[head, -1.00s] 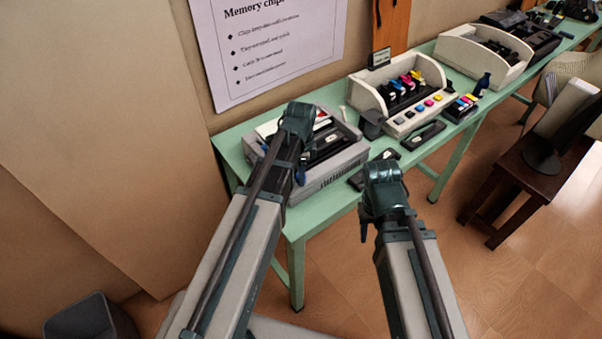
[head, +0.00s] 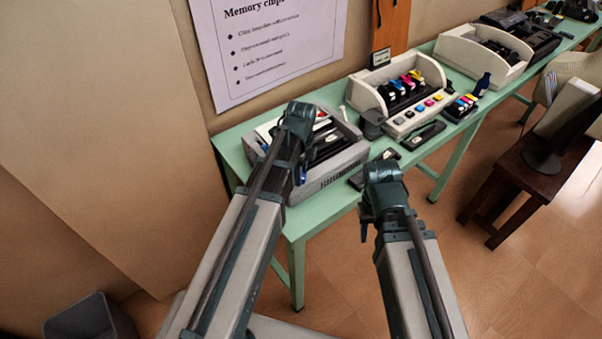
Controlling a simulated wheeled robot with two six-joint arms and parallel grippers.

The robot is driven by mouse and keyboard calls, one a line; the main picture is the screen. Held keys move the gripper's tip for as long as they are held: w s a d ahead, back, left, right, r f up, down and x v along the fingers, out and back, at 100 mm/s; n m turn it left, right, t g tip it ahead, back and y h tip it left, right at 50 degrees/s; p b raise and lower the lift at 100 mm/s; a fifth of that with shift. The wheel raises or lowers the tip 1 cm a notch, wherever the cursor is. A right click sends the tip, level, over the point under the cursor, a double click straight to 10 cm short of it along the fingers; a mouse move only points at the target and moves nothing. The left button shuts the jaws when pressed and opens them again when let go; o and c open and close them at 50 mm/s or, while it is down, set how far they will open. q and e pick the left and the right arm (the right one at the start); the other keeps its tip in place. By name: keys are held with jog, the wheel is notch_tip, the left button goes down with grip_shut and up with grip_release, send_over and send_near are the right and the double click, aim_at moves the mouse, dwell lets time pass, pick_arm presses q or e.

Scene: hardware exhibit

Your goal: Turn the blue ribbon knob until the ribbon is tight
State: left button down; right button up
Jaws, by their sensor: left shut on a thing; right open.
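A grey machine (head: 345,170) with a raised rim stands at the near left end of the green table. My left gripper (head: 301,172) reaches over its front left side, and my own arm covers much of the machine. The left gripper is shut on a small blue thing, probably the blue ribbon knob (head: 302,175), of which only a sliver shows beside the arm. The ribbon cannot be made out. My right gripper (head: 366,231) is open and empty, in front of the table's edge and clear of the machine; its fingers are mostly hidden.
Dark cartridges (head: 372,173) lie on the green table (head: 308,222) right of the machine. A cream printer with coloured cartridges (head: 398,90) and a dark cup (head: 371,124) stand farther back. A brown stool (head: 520,190) is at right; a bin (head: 85,318) is at lower left.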

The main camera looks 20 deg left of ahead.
pick_arm(q)
jog(key=c, duration=0.5)
grip_release()
jog(key=shift+r, duration=0.1)
notch_tip(320, 180, up, 14)
jog(key=p, duration=1.3)
jog(key=shift+f+p, duration=0.2)
jog(key=shift+p, duration=0.2)
